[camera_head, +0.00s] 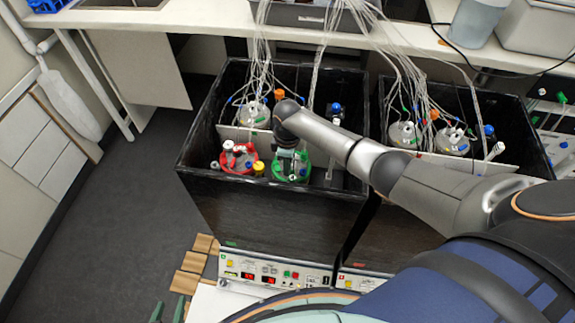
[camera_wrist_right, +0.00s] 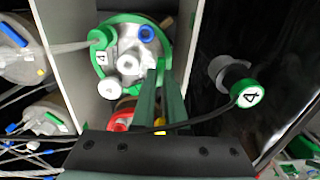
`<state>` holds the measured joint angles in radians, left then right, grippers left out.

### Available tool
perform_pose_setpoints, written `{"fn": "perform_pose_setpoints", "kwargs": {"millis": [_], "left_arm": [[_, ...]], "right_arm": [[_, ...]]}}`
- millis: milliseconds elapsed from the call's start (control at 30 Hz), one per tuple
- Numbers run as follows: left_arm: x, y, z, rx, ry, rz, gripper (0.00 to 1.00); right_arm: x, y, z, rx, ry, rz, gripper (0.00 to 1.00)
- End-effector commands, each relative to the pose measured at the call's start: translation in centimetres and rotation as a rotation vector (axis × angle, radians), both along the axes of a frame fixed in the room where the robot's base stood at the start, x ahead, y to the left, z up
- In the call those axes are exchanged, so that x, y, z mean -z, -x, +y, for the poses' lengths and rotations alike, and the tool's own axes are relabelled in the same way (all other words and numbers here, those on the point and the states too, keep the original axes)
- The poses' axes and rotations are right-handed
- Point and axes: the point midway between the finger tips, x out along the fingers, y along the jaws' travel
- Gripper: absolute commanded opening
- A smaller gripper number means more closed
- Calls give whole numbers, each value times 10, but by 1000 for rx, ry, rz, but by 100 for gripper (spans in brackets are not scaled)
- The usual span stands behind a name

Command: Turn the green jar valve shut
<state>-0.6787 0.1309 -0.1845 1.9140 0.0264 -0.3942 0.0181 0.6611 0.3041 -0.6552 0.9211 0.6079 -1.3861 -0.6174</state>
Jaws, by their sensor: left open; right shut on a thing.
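The green-ringed jar (camera_head: 291,178) stands in the front of the left black box, and its metal lid (camera_wrist_right: 128,50) shows from above in the right wrist view. My right gripper (camera_wrist_right: 162,72) reaches down over this jar. Its two green fingers are close together, shut on the small green valve (camera_wrist_right: 160,67) at the lid's edge; the fingers hide most of it. My left gripper (camera_head: 168,311) is open and empty at the bottom left, away from the boxes.
A red-ringed jar (camera_head: 238,158) stands close left of the green one. A black knob with a green 4 label (camera_wrist_right: 248,94) is beside my right fingers. Jars with tubes fill the back of the box and the right box (camera_head: 505,105). A control panel (camera_head: 270,272) is in front.

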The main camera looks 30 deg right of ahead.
Motion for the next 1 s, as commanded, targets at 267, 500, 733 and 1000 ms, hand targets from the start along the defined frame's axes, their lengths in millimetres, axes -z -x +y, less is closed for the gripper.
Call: {"fn": "perform_pose_setpoints", "kwargs": {"millis": [267,500,733,1000], "left_arm": [[0,0,0,0,0,1,50],[0,0,0,0,0,1,50],[1,0,0,-1,-1,1,50],[3,0,0,-1,-1,1,50]], "right_arm": [[0,0,-1,0,2,1,24],[0,0,0,-1,1,1,42],[-2,0,0,-1,0,0,42],[-32,-1,-1,-2,0,-4,42]]}}
